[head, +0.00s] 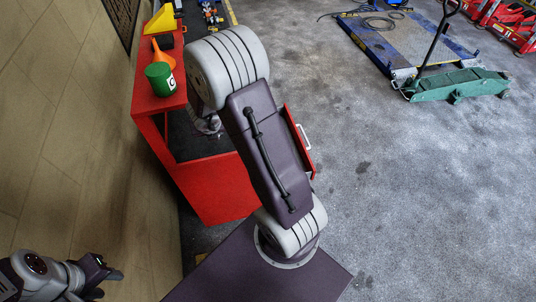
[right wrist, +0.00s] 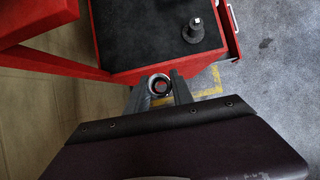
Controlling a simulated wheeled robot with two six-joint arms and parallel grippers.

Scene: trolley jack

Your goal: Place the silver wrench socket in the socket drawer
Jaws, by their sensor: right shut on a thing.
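In the head view my right arm hides this gripper and the socket. A red drawer front with a pale handle (head: 303,137) shows beside the arm. My left gripper (head: 110,284) is at the lower left, empty, its fingers apart.
A dark stepped piece (right wrist: 194,31) stands on the black lining. On the red cabinet (head: 150,101) are a green can (head: 160,80), an orange funnel (head: 162,55) and a yellow item (head: 160,20). A wall is on the left. A green trolley jack (head: 458,84) stands on open floor.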

